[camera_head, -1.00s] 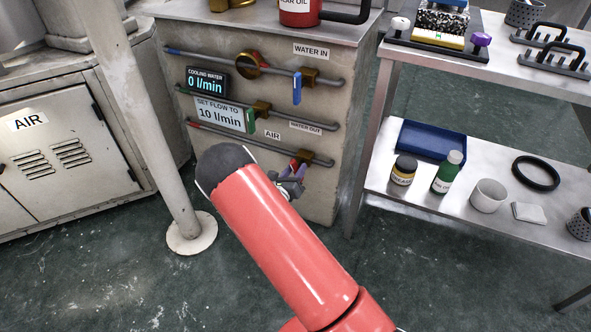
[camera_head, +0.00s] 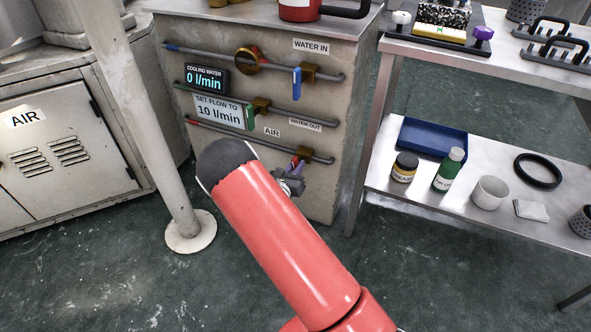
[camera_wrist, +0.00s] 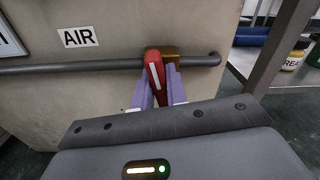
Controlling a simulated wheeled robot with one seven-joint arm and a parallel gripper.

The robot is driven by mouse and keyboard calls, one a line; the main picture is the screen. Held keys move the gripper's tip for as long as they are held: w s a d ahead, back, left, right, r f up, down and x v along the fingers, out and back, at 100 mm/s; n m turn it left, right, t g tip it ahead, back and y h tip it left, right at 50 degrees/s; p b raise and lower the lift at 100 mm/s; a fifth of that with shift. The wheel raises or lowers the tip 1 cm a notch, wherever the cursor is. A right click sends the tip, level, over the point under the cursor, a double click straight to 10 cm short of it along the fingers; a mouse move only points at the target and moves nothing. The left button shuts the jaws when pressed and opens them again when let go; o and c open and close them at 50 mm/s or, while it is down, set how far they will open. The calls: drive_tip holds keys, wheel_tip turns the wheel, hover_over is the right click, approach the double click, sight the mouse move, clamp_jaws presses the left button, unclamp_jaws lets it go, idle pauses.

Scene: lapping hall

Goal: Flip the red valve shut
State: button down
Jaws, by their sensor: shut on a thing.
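The red valve lever (camera_wrist: 154,73), with a white stripe, sits at a brass valve body (camera_wrist: 163,54) on the lowest pipe, the one marked AIR. In the wrist view it points down and outward from the pipe. My gripper (camera_wrist: 163,88) has its two purple fingers on either side of the lever, shut on it. In the head view the red lever (camera_head: 295,161) shows only as a small patch, and my gripper (camera_head: 298,173) is partly hidden behind my red arm.
Above are a green lever (camera_head: 250,117) and a blue lever (camera_head: 297,84) on their own pipes. A display (camera_head: 206,80) reads 0 l/min. A white post (camera_head: 150,130) stands left. A steel shelf (camera_head: 400,205) with bottles stands right.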

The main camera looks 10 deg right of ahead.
drive_tip(key=shift+m+b, duration=0.5)
drive_tip(key=shift+m, duration=0.7)
drive_tip(key=c, duration=1.4)
unclamp_jaws()
drive_tip(key=shift+c, duration=0.2)
drive_tip(key=shift+s, duration=0.1)
drive_tip(key=v, duration=0.7)
drive_tip(key=shift+s+a, duration=0.2)
drive_tip(key=shift+s, duration=0.1)
